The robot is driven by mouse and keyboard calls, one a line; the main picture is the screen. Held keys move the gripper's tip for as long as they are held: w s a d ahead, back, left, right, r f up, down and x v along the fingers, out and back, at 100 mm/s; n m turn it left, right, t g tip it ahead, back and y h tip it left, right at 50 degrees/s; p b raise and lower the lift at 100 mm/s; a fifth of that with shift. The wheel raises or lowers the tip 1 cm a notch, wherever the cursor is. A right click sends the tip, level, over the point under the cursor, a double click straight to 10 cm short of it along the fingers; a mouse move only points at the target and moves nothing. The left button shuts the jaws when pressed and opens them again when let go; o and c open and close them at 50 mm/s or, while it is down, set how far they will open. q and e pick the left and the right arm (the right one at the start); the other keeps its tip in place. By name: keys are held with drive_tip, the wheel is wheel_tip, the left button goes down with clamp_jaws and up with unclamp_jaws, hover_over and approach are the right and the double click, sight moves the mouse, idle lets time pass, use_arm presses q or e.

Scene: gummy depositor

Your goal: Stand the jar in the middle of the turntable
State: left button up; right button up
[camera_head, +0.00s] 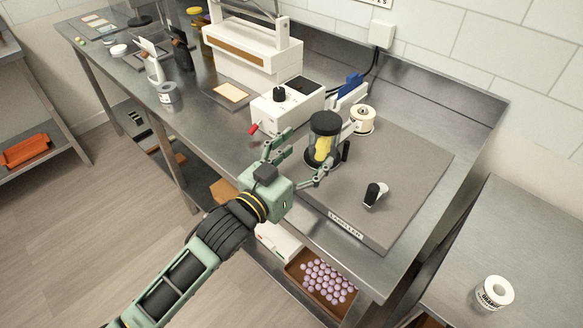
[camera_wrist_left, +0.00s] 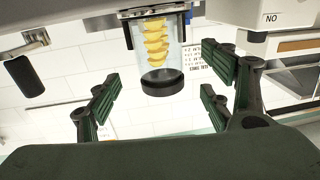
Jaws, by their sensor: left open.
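The clear jar (camera_head: 323,147) with yellow pieces inside and a dark lid stands upright on the black round turntable (camera_head: 310,164). It looks near the turntable's middle, but I cannot tell whether it is exactly centred. My left gripper (camera_head: 305,160) is open, its fingers on the near-left side of the jar, apparently clear of it. In the left wrist view, which looks upside down, the jar (camera_wrist_left: 153,58) hangs between and beyond the open fingers of my left gripper (camera_wrist_left: 160,95), with a gap on both sides. My right gripper is not in view.
The turntable is on a grey labeler plate (camera_head: 415,160), with a cream roll (camera_head: 362,119) behind and a black-and-white part (camera_head: 375,194) at front right. A white control box (camera_head: 285,108) stands left. A tray of purple gummies (camera_head: 325,280) is below.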

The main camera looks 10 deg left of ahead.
use_arm(q)
drive_tip(key=v, duration=0.5)
drive_tip(key=shift+s+a+b, duration=0.15)
drive_tip(key=shift+s+b, duration=0.1)
drive_tip(key=shift+b, duration=0.05)
